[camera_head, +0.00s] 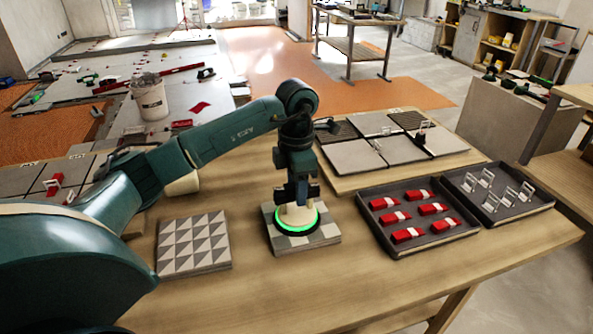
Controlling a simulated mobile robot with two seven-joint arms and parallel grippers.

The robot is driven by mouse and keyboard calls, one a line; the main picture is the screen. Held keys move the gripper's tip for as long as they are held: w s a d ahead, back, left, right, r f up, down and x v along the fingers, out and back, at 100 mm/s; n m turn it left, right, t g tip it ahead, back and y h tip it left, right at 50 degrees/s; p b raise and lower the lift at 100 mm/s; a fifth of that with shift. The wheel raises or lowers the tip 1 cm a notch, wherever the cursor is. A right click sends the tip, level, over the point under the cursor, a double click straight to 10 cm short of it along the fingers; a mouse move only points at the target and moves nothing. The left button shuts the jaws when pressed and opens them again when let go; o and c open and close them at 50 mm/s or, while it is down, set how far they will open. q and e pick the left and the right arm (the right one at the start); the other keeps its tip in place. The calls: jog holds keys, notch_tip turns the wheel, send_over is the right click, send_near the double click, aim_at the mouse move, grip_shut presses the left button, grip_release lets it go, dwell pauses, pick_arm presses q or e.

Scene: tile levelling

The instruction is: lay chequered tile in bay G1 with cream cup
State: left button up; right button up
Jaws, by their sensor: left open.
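A chequered tile (322,239) in grey and cream lies on the wooden table, mostly under the cream cup (297,214). The cup stands on the tile with a lit green ring around its base. My left gripper (297,196) points down at the top of the cup; its jaws are open, and the fingertips are partly hidden. My right gripper is not in view. A board (375,184) behind the tile holds several plain grey tiles and dark ribbed areas (338,131). I cannot read which bay is G1.
A triangle-patterned tile (193,244) lies left of the cup. A tray of red wedges (397,250) and a tray of metal clips (510,211) stand at the right. Another tiled board (22,180) is at the left. The front table is clear.

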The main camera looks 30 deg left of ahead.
pick_arm(q)
jog(key=shift+f, duration=0.25)
grip_shut()
dwell(0.8)
jog(key=shift+r, duration=0.15)
